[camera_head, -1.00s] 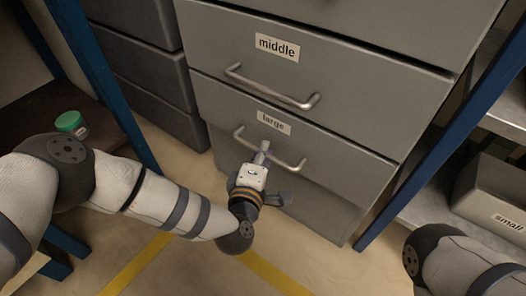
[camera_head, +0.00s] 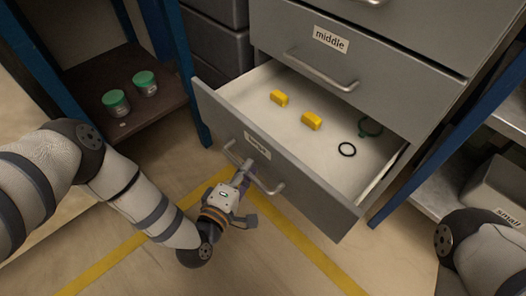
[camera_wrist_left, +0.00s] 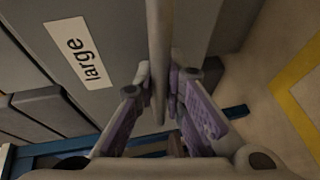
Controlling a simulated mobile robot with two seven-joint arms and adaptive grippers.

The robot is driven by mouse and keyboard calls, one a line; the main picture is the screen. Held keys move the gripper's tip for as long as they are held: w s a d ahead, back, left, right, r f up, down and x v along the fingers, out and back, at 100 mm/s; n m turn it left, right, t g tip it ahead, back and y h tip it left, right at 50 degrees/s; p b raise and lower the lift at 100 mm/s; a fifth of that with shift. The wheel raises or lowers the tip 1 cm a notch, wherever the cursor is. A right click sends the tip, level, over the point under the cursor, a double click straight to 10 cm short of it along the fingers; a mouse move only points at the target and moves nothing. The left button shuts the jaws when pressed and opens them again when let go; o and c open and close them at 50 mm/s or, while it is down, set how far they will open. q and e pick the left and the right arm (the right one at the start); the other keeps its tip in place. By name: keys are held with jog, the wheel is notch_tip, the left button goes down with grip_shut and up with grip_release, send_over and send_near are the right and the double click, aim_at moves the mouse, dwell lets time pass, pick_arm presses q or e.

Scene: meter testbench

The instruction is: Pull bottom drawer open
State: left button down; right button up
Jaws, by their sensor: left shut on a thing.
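The bottom drawer (camera_head: 300,190) of the grey cabinet stands pulled well out, its inside showing. Its front carries a "large" label and a metal bar handle (camera_head: 268,187). My left gripper (camera_head: 243,176) is shut on the handle, near its middle. In the left wrist view, the handle (camera_wrist_left: 158,60) runs between the two purple-padded fingers (camera_wrist_left: 172,100), beside the "large" label (camera_wrist_left: 79,52). My right gripper is out of view; only part of my right arm shows at the lower right.
The middle drawer (camera_head: 350,60) is shut. Green-lidded jars (camera_head: 116,103) stand on a left shelf. A blue post (camera_head: 187,80) stands close to the drawer's left side.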

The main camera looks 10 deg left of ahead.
pick_arm(q)
jog(key=s+a+p, duration=0.2)
jog(key=s+a, duration=0.2)
jog(key=s, duration=0.2)
jog(key=shift+a, duration=0.2)
jog(key=c, duration=1.7)
grip_release()
jog(key=shift+o, duration=0.2)
jog(key=v, duration=1.2)
